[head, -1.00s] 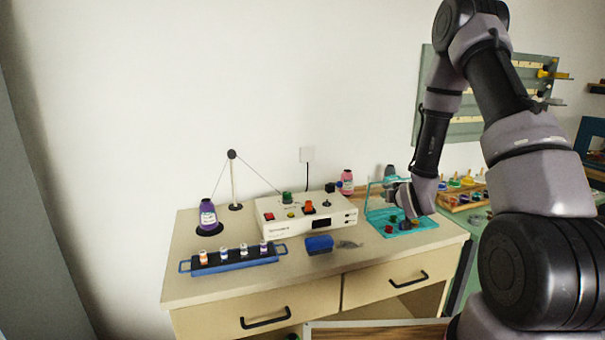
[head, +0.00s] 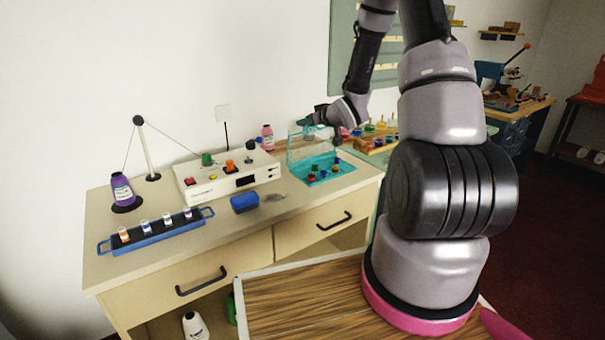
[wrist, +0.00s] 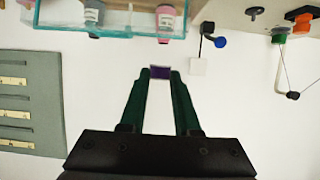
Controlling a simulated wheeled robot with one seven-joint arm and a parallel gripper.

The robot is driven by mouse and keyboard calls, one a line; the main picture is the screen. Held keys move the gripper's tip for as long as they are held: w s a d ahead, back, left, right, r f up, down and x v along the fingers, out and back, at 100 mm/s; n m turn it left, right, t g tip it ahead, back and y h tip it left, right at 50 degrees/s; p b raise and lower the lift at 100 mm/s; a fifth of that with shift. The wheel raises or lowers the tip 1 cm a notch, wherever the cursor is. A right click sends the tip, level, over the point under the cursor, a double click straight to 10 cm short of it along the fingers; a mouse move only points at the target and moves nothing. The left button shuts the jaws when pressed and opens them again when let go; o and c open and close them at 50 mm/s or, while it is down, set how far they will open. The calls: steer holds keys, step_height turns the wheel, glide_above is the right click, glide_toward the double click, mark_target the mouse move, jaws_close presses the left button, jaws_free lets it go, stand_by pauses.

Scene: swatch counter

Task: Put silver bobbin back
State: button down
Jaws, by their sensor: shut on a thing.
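My gripper (head: 304,121) is raised above the back of the teal box in the head view, pointing left. In the wrist view my gripper (wrist: 160,76) has its dark green fingers shut on a small purple thing with pale edges (wrist: 160,72). I cannot tell from its colour whether this is the silver bobbin. The teal box (head: 317,184) stands open on the counter with several small coloured bobbins (head: 322,174) in it. Its clear lid (head: 301,150) is up. No silver bobbin can be made out there.
A blue tray (head: 158,238) with several small labelled spools stands at the counter's front left. A white winder box (head: 228,181), a blue case (head: 244,202), a purple cone (head: 122,190) and a pink bottle (head: 267,138) share the counter. A wooden rack (head: 370,143) stands behind right.

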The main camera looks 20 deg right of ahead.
mark_target(306, 176)
step_height(306, 176, down, 18)
steer(key=shift+r, duration=0.15)
stand_by(0.3)
steer(key=shift+f, duration=0.6)
steer(key=c, duration=0.6)
jaws_free()
steer(key=shift+r, duration=0.1)
